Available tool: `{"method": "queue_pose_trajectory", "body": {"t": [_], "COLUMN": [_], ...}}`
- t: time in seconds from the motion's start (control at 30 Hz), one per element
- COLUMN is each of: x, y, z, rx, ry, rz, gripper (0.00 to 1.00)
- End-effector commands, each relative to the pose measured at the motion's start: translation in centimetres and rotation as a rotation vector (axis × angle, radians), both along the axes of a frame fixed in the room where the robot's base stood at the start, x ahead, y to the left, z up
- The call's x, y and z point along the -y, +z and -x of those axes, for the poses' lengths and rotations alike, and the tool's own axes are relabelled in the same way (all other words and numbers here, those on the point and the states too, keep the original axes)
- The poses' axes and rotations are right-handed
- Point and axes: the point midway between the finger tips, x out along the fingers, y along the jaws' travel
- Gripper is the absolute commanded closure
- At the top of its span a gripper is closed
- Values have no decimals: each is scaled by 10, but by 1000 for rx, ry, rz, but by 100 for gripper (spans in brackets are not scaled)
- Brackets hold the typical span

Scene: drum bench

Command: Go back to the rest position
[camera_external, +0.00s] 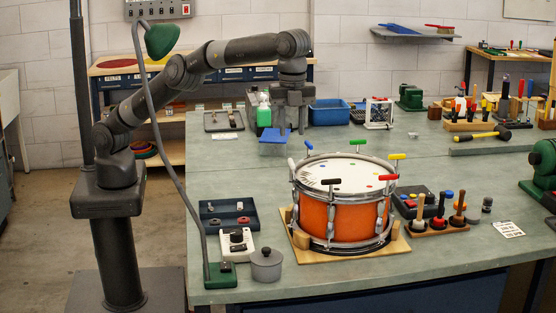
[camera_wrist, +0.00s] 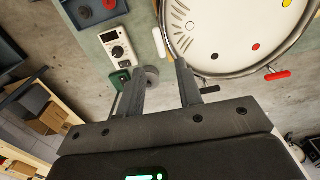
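My gripper (camera_external: 291,130) hangs fingers-down above the bench, behind the drum and to its left, apart from it. In the wrist view my gripper (camera_wrist: 161,72) has its two fingers spread with nothing between them. The orange drum (camera_external: 341,222) stands upright on a wooden board. Its white head, with coloured dots, also shows in the wrist view, where the drum (camera_wrist: 235,50) is partly cut off. T-handled keys sit around its rim: red (camera_external: 380,178), yellow (camera_external: 397,157), green (camera_external: 358,143), blue (camera_external: 309,145) and black (camera_external: 331,183).
A blue lidded box (camera_external: 273,142) stands close to my gripper, with a blue bin (camera_external: 329,112) to the right. A desk lamp (camera_external: 162,40) rises beside my arm. The bench's left middle is clear.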

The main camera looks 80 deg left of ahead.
Motion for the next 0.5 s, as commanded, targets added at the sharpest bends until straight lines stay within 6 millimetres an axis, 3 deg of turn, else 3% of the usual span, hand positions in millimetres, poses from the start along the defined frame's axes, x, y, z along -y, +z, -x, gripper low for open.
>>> {"method": "queue_pose_trajectory", "body": {"t": [0.5], "x": [0], "y": [7], "z": [0], "rx": [-1], "ry": [0], "rz": [0], "gripper": [67]}}
